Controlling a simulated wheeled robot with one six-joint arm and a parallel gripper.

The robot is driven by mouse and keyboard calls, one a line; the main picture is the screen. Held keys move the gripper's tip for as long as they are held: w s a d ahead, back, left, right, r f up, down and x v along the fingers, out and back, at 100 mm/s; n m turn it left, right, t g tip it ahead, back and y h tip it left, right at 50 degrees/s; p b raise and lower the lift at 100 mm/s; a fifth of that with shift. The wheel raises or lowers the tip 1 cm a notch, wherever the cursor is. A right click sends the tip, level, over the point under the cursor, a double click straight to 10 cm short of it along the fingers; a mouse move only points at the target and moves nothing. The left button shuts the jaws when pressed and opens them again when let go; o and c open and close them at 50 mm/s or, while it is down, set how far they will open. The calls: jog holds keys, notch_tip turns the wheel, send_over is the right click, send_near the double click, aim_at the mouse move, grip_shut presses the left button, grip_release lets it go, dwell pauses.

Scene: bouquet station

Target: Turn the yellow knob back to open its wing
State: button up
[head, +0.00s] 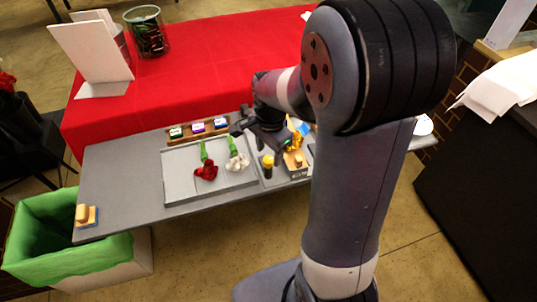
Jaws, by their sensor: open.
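A grey tray (180,187) lies on the grey table. A red flower (206,171) and a white flower (238,161), both with green stems, lie in it. A small round yellow piece (268,160), which looks like the yellow knob, tops a dark post just right of the tray. I cannot make out a wing or its position. A yellow flower-like thing (297,142) shows farther right, partly hidden by my arm. My gripper (257,137) is open and hangs above the tray's right end, close to the yellow knob. Whether it touches anything is unclear.
Small coloured boxes (197,127) stand in a row behind the tray. A wooden-topped block (296,161) stands right of the knob, another (86,213) at the table's left end. A green-lined bin (55,235) stands at left.

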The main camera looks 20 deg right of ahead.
aim_at(268, 163)
jog(key=shift+f, duration=1.35)
jog(key=shift+c, duration=0.3)
jog(key=c, duration=0.9)
